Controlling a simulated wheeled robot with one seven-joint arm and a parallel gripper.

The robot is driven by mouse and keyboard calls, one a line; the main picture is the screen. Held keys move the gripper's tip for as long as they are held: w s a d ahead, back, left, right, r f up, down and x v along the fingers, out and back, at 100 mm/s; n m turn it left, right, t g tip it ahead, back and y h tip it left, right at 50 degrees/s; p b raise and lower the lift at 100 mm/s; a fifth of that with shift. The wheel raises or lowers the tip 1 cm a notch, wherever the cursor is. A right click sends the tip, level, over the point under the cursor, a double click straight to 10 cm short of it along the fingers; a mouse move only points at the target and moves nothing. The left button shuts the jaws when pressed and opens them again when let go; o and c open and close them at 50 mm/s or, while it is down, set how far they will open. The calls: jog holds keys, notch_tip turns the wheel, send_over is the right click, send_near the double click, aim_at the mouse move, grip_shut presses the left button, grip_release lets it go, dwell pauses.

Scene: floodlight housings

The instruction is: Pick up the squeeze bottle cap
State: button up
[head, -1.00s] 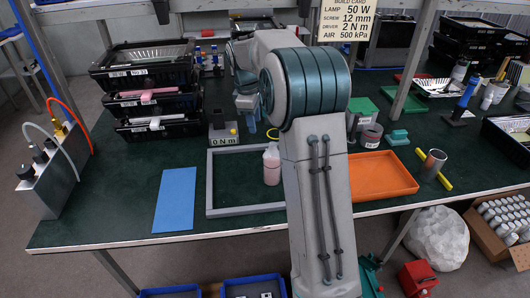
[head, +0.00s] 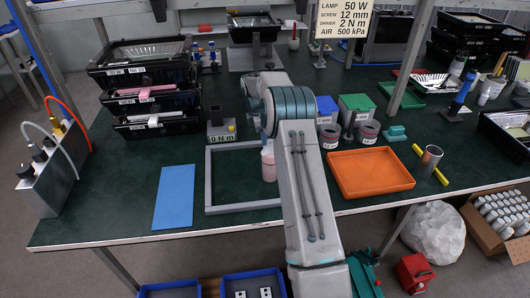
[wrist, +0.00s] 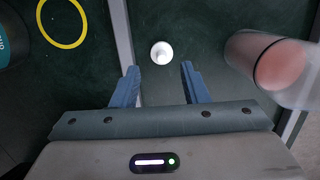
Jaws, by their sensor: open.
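A small white cap (wrist: 162,53) lies on the dark green surface in the wrist view, just beyond and between my fingertips. My gripper (wrist: 159,69) is open, with its two blue fingers apart and nothing between them. The squeeze bottle (wrist: 262,62), clear with pinkish contents, is right of the fingers in the wrist view. In the head view the bottle (head: 268,161) stands inside the grey frame (head: 208,180), partly covered by my arm. My arm hides the cap and my gripper in the head view.
A yellow ring (wrist: 62,22) lies left of the frame bar in the wrist view. An orange tray (head: 372,174) is right of my arm, and a blue mat (head: 175,198) is left of the frame. Stacked black bins (head: 150,95) stand at the back left.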

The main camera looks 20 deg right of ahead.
jog(key=shift+s+d+f+p, duration=0.1)
jog(key=shift+d+f+p, duration=0.1)
jog(key=shift+f, duration=1.35)
jog(key=shift+s+d+f+p, duration=0.1)
jog(key=shift+d+f+p, duration=0.1)
jog(key=shift+f, duration=1.3)
jog(key=c, duration=0.7)
